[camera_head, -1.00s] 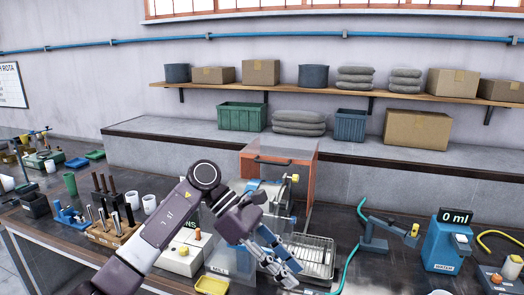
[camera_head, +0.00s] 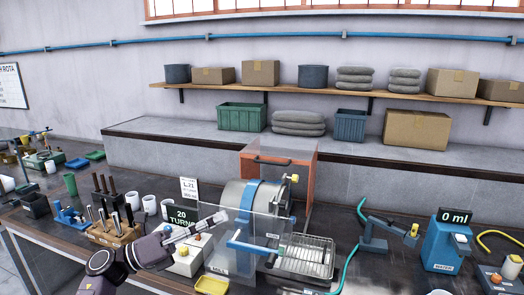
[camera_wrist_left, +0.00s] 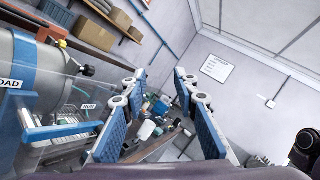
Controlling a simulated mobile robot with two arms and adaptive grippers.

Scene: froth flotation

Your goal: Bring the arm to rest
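My left arm comes in low from the left in the head view. Its gripper (camera_head: 212,222) points right, in front of the drum machine's left side. In the left wrist view the two blue-padded fingers (camera_wrist_left: 157,88) stand apart with nothing held between them. The drum machine (camera_head: 236,193) has a grey drum with a blue band behind a clear guard; it also fills the left of the wrist view (camera_wrist_left: 32,75). My right gripper is in neither view.
A white box with a "20 TURNS" sign (camera_head: 181,217) stands close behind the gripper. A wooden tool rack (camera_head: 113,236), white cups (camera_head: 149,203) and a yellow tray (camera_head: 212,285) are near the arm. A wire basket (camera_head: 309,257) and blue water dispenser (camera_head: 447,243) stand to the right.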

